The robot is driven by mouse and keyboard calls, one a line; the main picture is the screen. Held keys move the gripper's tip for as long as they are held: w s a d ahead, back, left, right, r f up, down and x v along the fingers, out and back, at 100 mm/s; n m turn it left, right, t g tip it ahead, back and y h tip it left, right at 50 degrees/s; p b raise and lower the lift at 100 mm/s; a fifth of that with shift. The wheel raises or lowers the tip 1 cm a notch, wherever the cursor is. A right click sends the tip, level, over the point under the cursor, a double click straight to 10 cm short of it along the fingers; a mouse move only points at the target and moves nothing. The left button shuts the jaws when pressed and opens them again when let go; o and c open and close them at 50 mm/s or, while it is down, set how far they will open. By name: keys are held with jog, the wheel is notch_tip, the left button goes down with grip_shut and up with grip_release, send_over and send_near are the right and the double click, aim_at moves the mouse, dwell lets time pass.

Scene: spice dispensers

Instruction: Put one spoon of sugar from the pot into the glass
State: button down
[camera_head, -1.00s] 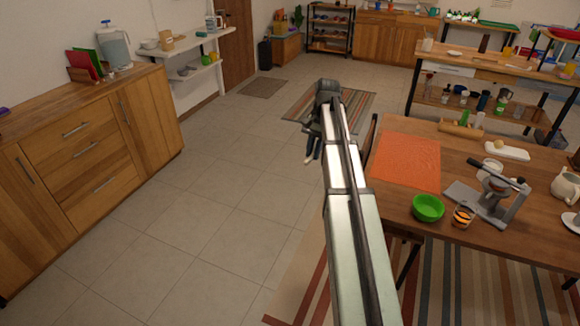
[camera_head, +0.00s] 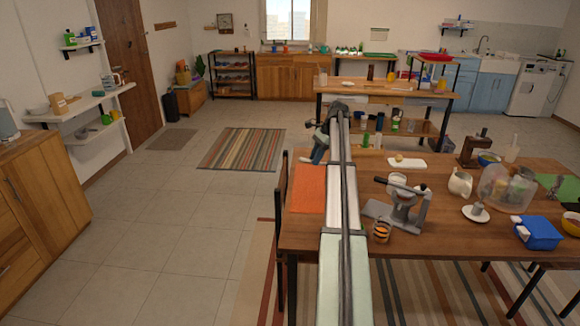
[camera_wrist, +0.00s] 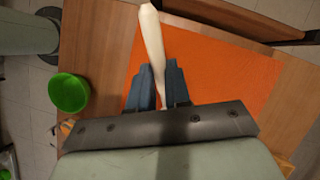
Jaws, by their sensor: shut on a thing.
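My gripper (camera_wrist: 160,88) is shut on a long pale utensil (camera_wrist: 151,40), which looks like a spoon; which end shows is unclear. In the head view my gripper (camera_head: 320,150) is small, above the left edge of the table near the orange mat. A glass with orange and dark stripes (camera_head: 381,231) stands at the table's front edge, right of my arm. A white jug (camera_head: 460,182) and a small cup on a saucer (camera_head: 477,211) stand farther right. I cannot tell which vessel is the sugar pot.
A grey lever press (camera_head: 402,205) stands just behind the glass. An orange mat (camera_head: 308,190) covers the table's left end. A green bowl (camera_wrist: 69,93) shows in the wrist view. A clear jar (camera_head: 495,188) and blue box (camera_head: 538,233) stand at right. A chair (camera_head: 281,220) is at the left edge.

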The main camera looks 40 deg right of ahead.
jog(key=s+d+m+t, duration=0.1)
jog(key=s+d+m, duration=0.3)
jog(key=d, duration=1.1)
jog(key=s+d+m+t+h, duration=0.1)
jog(key=s+d+m, duration=0.3)
jog(key=s+d, duration=0.6)
jog(key=d+t, duration=0.1)
jog(key=d, duration=0.4)
jog(key=shift+s+r+m+t+h, duration=0.15)
jog(key=shift+s+m+t+h, duration=0.1)
jog(key=shift+m+t+h, duration=0.05)
jog(key=shift+s+d+f+t, duration=0.1)
jog(key=shift+s+f+t, duration=0.1)
jog(key=shift+f, duration=0.35)
jog(key=shift+s+d+f+t, duration=0.15)
jog(key=shift+s+f, duration=0.05)
jog(key=shift+f, duration=0.4)
jog(key=shift+s+d+f+t, duration=0.1)
jog(key=shift+s+f+t, duration=0.1)
jog(key=shift+f, duration=0.35)
jog(key=shift+f, duration=0.2)
jog(key=shift+f, duration=0.2)
jog(key=shift+f, duration=2.05)
